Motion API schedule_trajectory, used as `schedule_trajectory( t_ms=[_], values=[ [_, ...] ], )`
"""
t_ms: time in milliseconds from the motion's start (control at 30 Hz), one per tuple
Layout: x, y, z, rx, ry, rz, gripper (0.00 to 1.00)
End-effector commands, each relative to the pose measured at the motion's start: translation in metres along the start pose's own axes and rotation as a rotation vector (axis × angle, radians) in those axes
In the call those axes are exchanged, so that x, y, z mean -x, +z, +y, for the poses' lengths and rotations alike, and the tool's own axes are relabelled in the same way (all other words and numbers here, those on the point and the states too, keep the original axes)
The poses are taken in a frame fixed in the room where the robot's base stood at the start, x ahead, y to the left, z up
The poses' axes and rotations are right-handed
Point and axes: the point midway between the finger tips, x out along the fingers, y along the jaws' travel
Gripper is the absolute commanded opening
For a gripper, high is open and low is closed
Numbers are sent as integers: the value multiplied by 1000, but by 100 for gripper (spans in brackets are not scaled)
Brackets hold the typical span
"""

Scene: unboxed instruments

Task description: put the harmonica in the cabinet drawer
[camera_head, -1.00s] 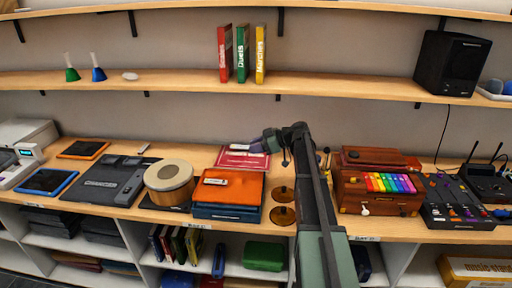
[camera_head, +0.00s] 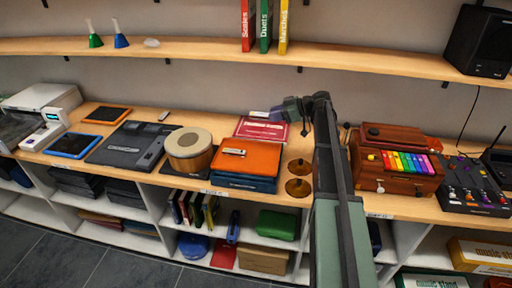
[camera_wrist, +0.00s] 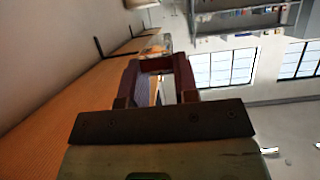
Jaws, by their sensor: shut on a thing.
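My gripper (camera_head: 283,111) is over the back of the counter, above and behind a red book. It is shut on a small silvery thing (camera_head: 259,114), which appears to be the harmonica. In the wrist view, my gripper (camera_wrist: 153,61) shows dark red fingers with a pale, orange-tinted thing (camera_wrist: 155,46) at their tips; its details are unclear. The small brown wooden cabinet (camera_head: 410,187) stands on the counter to the right of my arm. Rainbow-coloured bars lie at its upper front and small knobs show on its face. Its drawer appears shut.
An orange box (camera_head: 255,160) with a small pale item on it, a round drum (camera_head: 189,142) and two bronze discs (camera_head: 298,188) stand left of my arm. A black mixer (camera_head: 472,185) is right of the cabinet. A wall shelf (camera_head: 200,46) runs above.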

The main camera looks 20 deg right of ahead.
Motion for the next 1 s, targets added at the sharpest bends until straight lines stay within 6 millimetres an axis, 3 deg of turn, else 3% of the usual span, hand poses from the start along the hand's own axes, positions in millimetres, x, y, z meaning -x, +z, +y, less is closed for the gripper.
schedule_trajectory(
  t_ms=[167, 533, 633, 800, 1000],
  values=[
    [-10, 24, 0, 0, 0, 0, 4],
    [-57, 138, 0, 0, 0, 0, 4],
    [-62, 151, 0, 0, 0, 0, 4],
    [-62, 150, 0, 0, 0, 0, 4],
    [-77, 186, 0, 0, 0, 0, 4]
  ],
)
